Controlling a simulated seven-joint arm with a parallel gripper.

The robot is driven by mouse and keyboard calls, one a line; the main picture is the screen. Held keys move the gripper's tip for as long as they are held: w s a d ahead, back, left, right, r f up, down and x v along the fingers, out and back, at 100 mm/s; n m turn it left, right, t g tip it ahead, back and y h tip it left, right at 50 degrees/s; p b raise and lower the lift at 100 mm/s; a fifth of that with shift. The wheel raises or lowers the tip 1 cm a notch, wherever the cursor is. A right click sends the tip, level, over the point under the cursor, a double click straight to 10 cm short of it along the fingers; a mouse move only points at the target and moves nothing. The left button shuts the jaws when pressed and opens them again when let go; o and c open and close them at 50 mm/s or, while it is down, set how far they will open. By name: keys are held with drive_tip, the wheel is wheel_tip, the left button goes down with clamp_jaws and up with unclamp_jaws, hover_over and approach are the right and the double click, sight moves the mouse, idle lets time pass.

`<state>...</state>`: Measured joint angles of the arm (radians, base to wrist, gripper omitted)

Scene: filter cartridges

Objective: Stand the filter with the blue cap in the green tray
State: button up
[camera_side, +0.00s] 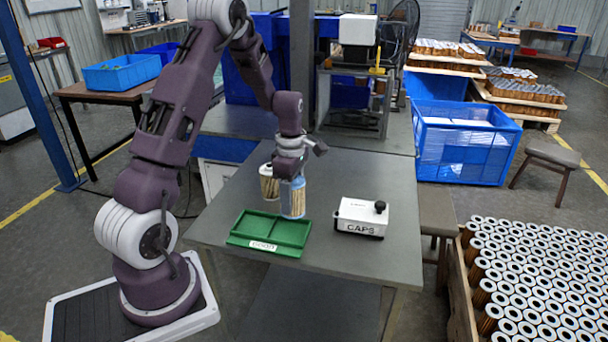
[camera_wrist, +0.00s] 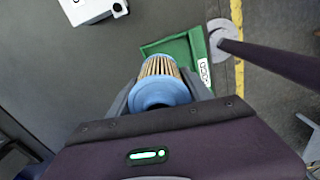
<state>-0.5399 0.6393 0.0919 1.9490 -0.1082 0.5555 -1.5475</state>
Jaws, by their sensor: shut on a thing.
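The filter with the blue cap (camera_side: 292,197) is upright in my gripper (camera_side: 290,172), just behind the green tray's far right edge in the side view. In the wrist view the blue-capped filter (camera_wrist: 160,84) sits between the two fingers of my gripper (camera_wrist: 162,96), which are shut on it. Whether its bottom touches the table is hard to tell. The green tray (camera_side: 232,240) lies on the table, looks empty, has a divider and carries a label. Part of the tray (camera_wrist: 190,40) shows beyond the filter in the wrist view.
A second filter with a white cap (camera_side: 268,184) stands just left of and behind the held one. A white box marked CAPS (camera_side: 361,216) stands to the right on the grey table (camera_side: 330,262); its corner (camera_wrist: 85,10) shows in the wrist view. The table's front right is clear.

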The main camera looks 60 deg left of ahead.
sight(289, 217)
drive_tip(key=shift+s+d+f+n, duration=0.2)
drive_tip(key=shift+s+d+n, duration=0.15)
drive_tip(key=shift+s, duration=0.15)
drive_tip(key=shift+s+d+f+n, duration=0.15)
drive_tip(key=shift+s+d+n, duration=0.1)
drive_tip(key=shift+s+d, duration=0.15)
drive_tip(key=shift+f, duration=1.7)
drive_tip(key=shift+f, duration=0.5)
drive_tip(key=o, duration=1.9)
drive_tip(key=shift+r, duration=0.15)
drive_tip(key=shift+r, duration=0.85)
